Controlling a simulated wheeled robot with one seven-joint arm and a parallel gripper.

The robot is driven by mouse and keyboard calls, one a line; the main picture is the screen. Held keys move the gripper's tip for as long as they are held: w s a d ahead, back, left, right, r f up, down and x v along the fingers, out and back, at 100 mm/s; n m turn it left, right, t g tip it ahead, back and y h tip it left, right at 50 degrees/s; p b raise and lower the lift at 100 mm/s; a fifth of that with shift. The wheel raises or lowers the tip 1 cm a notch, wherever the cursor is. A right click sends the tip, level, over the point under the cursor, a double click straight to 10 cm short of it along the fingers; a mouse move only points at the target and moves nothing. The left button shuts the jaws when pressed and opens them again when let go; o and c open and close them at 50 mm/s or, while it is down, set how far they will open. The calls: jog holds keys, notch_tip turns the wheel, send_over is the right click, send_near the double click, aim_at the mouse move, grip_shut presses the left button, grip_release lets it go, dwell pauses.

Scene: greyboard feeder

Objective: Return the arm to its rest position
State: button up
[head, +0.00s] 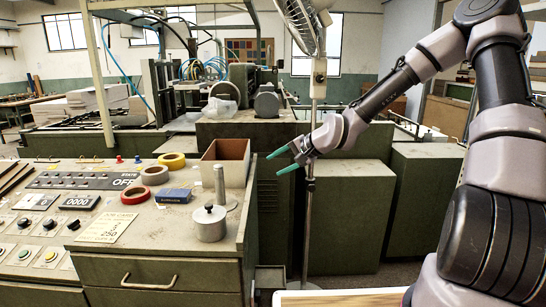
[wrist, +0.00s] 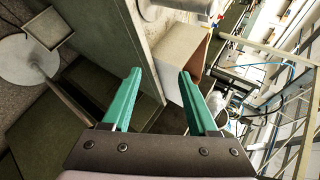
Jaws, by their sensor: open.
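My gripper (head: 282,161) is at the end of my arm, which reaches in from the right in the head view. Its two green fingers are apart, with nothing between them. It hangs in the air to the right of the control desk (head: 160,268), near the open brown box (head: 227,160) on the desk's back right corner. In the wrist view the green fingers (wrist: 160,95) are spread, and the box (wrist: 180,68) shows beyond them, not touched as far as I can see.
On the desk are a lidded metal pot (head: 209,224), a blue box (head: 173,196), tape rolls (head: 154,175) and a card (head: 106,227). A fan (head: 300,22) on a thin pole stands close behind my gripper. Green cabinets (head: 345,215) stand behind; a wooden surface (head: 340,299) lies at the front.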

jog(key=s+d+r+n+h, duration=0.1)
jog(key=s+d+r+h, duration=0.3)
jog(key=d, duration=0.4)
jog(key=s+d+r+n+h, duration=0.2)
jog(key=s+d+r+h, duration=0.15)
jog(key=d, duration=0.35)
jog(key=s+d+r, duration=0.4)
jog(key=s+r, duration=0.3)
jog(key=s, duration=0.2)
jog(key=s+d+r+m, duration=0.1)
jog(key=s+d+r, duration=0.2)
jog(key=s+r, duration=0.5)
jog(key=shift+s+d+r+t, duration=0.3)
jog(key=shift+s+d+t, duration=0.1)
jog(key=shift+s, duration=0.1)
jog(key=shift+y, duration=0.25)
